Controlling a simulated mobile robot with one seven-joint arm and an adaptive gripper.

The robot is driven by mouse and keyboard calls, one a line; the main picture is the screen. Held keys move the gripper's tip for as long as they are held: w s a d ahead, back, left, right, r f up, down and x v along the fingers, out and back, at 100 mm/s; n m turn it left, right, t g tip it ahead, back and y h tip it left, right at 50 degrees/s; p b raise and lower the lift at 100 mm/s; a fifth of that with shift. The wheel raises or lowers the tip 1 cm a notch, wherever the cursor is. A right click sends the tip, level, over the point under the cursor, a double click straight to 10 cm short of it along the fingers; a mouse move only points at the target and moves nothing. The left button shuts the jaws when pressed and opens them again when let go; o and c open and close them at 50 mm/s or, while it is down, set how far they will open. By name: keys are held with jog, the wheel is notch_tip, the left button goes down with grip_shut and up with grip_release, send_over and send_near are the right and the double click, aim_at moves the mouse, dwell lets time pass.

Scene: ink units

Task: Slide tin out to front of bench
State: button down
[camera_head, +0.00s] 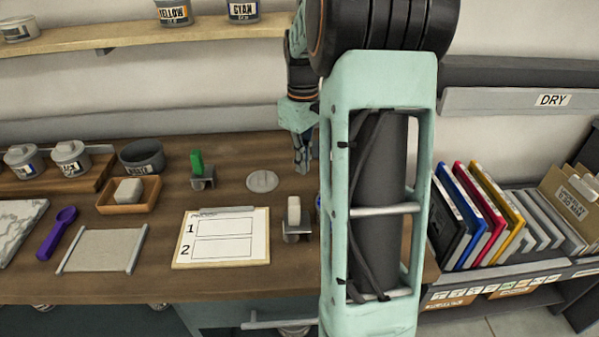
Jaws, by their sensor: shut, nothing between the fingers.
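My gripper (303,168) is shut and empty, pointing down over the rear of the wooden bench (130,285). Two labelled tins (70,158) stand on a wooden riser at the bench's back left, well away from my gripper. A flat round grey lid-like disc (262,181) lies on the bench just left of my gripper. A sliver of something blue (318,201) shows at the edge of my arm; the rest is hidden, so I cannot tell what it is. My arm covers the bench's right part.
A numbered card (222,238), a small stand with a pale block (293,222) and a green-handled tool (197,167) lie left of my arm. A dark bowl (142,156) stands farther left. A rack of coloured frames (490,215) is at right. The bench's front strip is mostly clear.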

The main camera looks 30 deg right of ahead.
notch_tip(320, 180, down, 9)
jog(key=s, duration=0.1)
jog(key=s+d, duration=0.1)
jog(key=shift+s+r, duration=0.3)
jog(key=shift+s+d, duration=0.25)
jog(key=shift+s, duration=0.3)
jog(key=s, duration=0.1)
jog(key=s+d, duration=0.1)
jog(key=s, duration=0.1)
jog(key=s+d, duration=0.1)
jog(key=s, duration=0.1)
jog(key=shift+s+d, duration=0.1)
jog(key=shift+s, duration=0.1)
notch_tip(320, 180, up, 12)
